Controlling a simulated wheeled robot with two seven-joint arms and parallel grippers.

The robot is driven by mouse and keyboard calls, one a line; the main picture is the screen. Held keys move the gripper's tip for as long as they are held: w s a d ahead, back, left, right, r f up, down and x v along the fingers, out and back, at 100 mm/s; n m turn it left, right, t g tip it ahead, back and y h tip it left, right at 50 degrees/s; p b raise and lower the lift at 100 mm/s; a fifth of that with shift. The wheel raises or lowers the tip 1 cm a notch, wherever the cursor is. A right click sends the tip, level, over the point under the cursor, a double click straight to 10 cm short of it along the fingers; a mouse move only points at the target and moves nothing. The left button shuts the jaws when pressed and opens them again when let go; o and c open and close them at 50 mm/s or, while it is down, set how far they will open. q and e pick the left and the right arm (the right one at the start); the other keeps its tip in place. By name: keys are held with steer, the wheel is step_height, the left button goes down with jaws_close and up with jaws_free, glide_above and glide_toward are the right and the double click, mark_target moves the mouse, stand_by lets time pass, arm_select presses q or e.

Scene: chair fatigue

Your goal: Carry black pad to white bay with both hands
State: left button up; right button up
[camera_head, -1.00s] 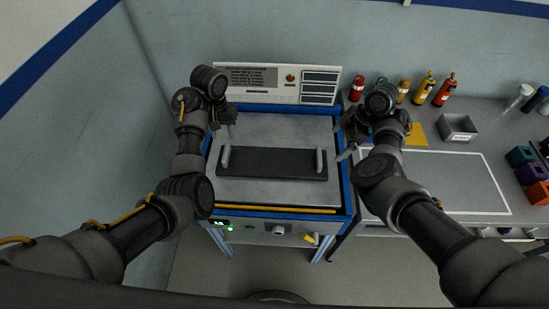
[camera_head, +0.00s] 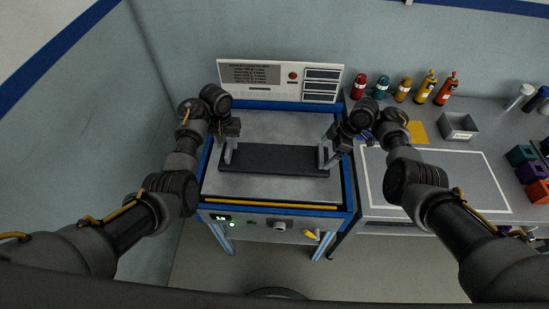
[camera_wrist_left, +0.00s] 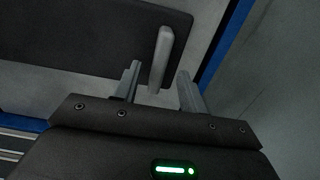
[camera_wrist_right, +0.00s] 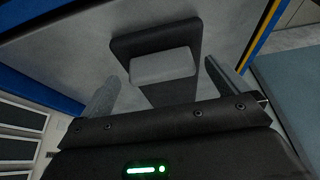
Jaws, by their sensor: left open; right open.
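The black pad (camera_head: 275,160) lies flat on the grey top of the blue-framed machine, with an upright light handle at each end. My left gripper (camera_head: 230,141) is open at the left handle (camera_head: 228,153). In the left wrist view this handle (camera_wrist_left: 162,58) shows between and just beyond the parted fingers. My right gripper (camera_head: 328,148) is open by the right handle (camera_head: 322,157). In the right wrist view the handle (camera_wrist_right: 163,66) lies between the finger lines; contact cannot be told. The white bay (camera_head: 440,180) is a white-outlined rectangle on the right bench, empty.
A white control panel (camera_head: 281,82) stands behind the pad. Several colored bottles line the bench's back, with a grey metal bin (camera_head: 459,127) and a yellow sheet (camera_head: 417,132) in front. Colored boxes (camera_head: 533,171) stand at the far right.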

mark_target(228, 147)
arm_select(q)
steer(key=shift+f, duration=0.75)
arm_select(e)
steer(key=shift+a+f, duration=0.25)
steer(key=shift+f, duration=0.4)
arm_select(q)
steer(key=shift+s+f, duration=0.1)
steer(key=shift+f, duration=0.7)
arm_select(e)
steer(key=shift+x, duration=0.85)
arm_select(q)
steer(key=shift+f, duration=0.15)
arm_select(e)
steer(key=shift+a, duration=0.1)
steer(key=shift+f, duration=0.1)
arm_select(q)
jaws_close()
arm_select(e)
steer(key=c, duration=1.6)
